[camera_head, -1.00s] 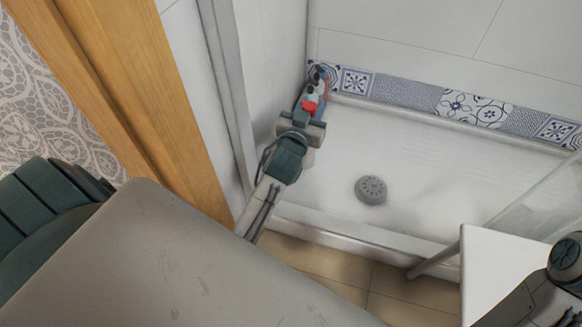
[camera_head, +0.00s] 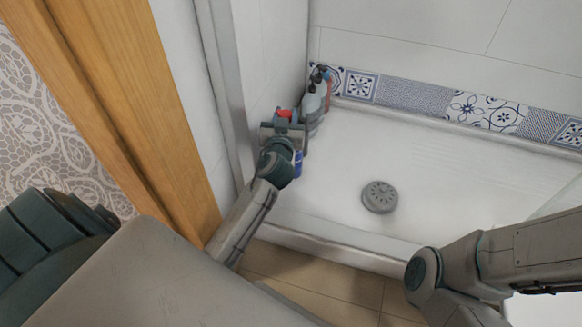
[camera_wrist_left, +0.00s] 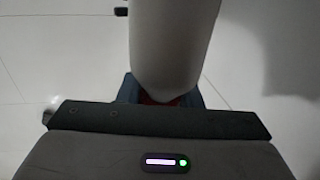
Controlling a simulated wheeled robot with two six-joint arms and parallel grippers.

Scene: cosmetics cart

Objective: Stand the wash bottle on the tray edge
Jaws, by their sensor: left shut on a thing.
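My left gripper (camera_head: 285,122) is shut over the left side of the white shower tray (camera_head: 340,170), near the left wall. It holds the wash bottle, a pale bottle (camera_wrist_left: 172,45) that fills the upper middle of the left wrist view. A bit of red shows at the grip. In the head view a blue-and-white part of the bottle (camera_head: 297,162) shows beside the wrist; the rest is hidden by the gripper. I cannot tell whether its base touches the tray. My right gripper is out of the picture; only its arm shows.
A few other bottles (camera_head: 313,104) stand in the tray's back left corner, close beyond the gripper. A grey round drain (camera_head: 380,197) sits mid-tray. The tray's front edge (camera_head: 335,246) is clear. A wooden door frame (camera_head: 165,120) stands at left. Most of the tray floor is free.

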